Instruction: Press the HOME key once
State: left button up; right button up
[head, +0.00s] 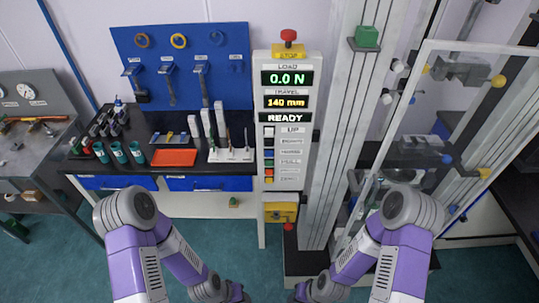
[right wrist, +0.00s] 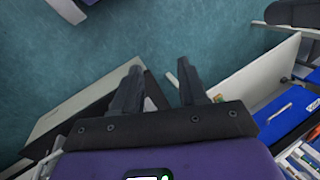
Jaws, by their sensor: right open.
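The control panel (head: 309,180) is a tall pale box with a column of small coloured keys (head: 269,152) down its left side. Printed labels stand beside the keys. The top label reads UP; the lower ones are too small to read surely, so I cannot tell which key is HOME. The displays above show 0.0 N, 140 mm and READY (head: 286,117). My right gripper (right wrist: 160,82) is open and empty over the floor in the right wrist view, apart from the panel. My left gripper is out of view; its arm hangs low at the bottom of the head view.
A red stop knob (head: 289,36) tops the panel. A testing frame (head: 345,130) with an open clear guard door (head: 430,140) stands to the right. A dark bench (head: 190,155) with cups, an orange tray (head: 174,158) and white racks lies left.

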grip_shut()
dwell(1.5)
